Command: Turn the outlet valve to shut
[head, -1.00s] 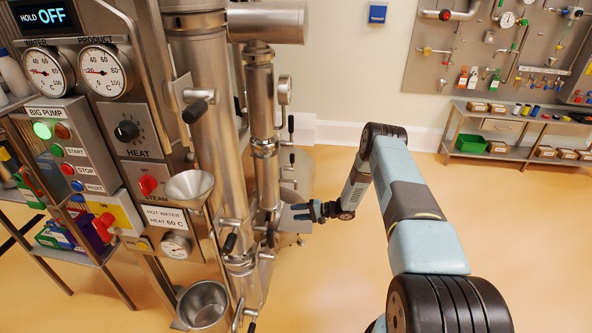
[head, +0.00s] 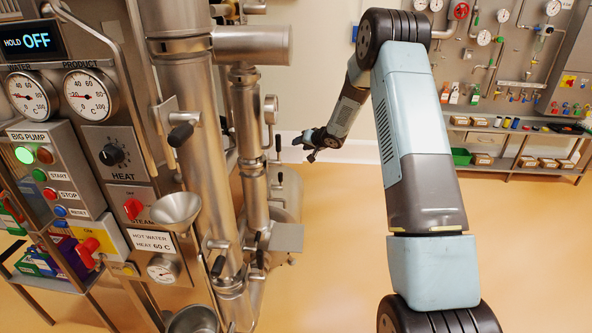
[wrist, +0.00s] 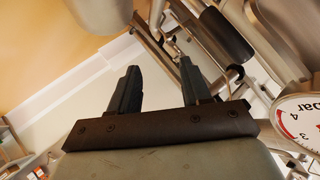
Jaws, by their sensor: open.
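My gripper (head: 308,142) is open and empty, to the right of the steel pipework in the head view. In the wrist view its two dark fingers (wrist: 158,78) stand apart with nothing between them. A black-gripped handle (wrist: 222,36) on steel pipework lies just beyond the right finger there. In the head view, black valve handles show on the pipes: a large one (head: 180,133), a low one (head: 217,265) and a thin upright one (head: 278,146) left of my gripper. I cannot tell which is the outlet valve, or its position.
Steel pipes (head: 201,150) and a flat metal plate (head: 286,238) stand left of my arm. A funnel (head: 177,208) and the control panel (head: 117,150) are further left. A bar gauge (wrist: 298,120) is close on the right in the wrist view. The floor (head: 340,250) below is clear.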

